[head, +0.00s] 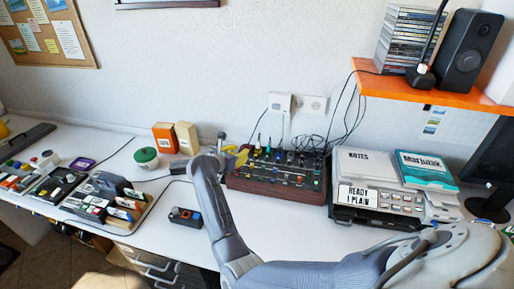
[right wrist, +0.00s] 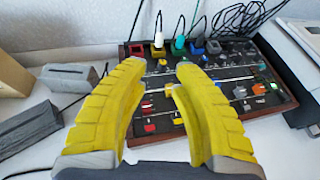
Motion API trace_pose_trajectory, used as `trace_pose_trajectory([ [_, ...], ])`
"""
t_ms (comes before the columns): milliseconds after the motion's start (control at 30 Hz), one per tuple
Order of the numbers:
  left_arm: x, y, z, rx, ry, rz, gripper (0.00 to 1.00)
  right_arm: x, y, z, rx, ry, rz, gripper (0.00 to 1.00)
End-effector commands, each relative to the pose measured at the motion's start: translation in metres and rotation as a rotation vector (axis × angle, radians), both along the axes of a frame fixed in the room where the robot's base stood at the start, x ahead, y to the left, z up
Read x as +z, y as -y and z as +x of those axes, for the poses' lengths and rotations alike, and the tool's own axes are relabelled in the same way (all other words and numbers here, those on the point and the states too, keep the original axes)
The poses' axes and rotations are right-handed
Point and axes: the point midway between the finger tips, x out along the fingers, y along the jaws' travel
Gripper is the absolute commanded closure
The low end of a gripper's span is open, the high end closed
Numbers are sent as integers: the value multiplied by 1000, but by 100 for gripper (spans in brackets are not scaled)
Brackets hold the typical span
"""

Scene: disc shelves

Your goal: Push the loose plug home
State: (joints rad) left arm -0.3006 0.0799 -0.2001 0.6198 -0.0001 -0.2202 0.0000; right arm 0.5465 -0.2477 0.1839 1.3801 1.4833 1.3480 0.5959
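A dark mixer box with a wooden edge (head: 275,172) stands against the wall; it also fills the middle of the right wrist view (right wrist: 283,108). I cannot tell which plug is loose. My right gripper (head: 242,157) is at the box's left end. Its yellow fingers (right wrist: 160,72) are apart with nothing held, in front of the plugs. My left gripper is out of view.
A wall socket with a white adapter (head: 280,103) is behind the box. Cased equipment (head: 385,200) with notebooks stands right. An orange shelf (head: 440,92) overhangs at upper right. Orange and beige boxes (head: 164,138) stand left. A small dark device (head: 186,217) lies in front.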

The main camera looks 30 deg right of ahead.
Motion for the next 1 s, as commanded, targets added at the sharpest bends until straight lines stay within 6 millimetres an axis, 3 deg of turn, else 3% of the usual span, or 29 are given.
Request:
trace_pose_trajectory([
  [600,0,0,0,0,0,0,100,-37,79,45,-7,6,17,73],
  [1000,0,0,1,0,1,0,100,-47,98,56,-5,7,17,73],
])
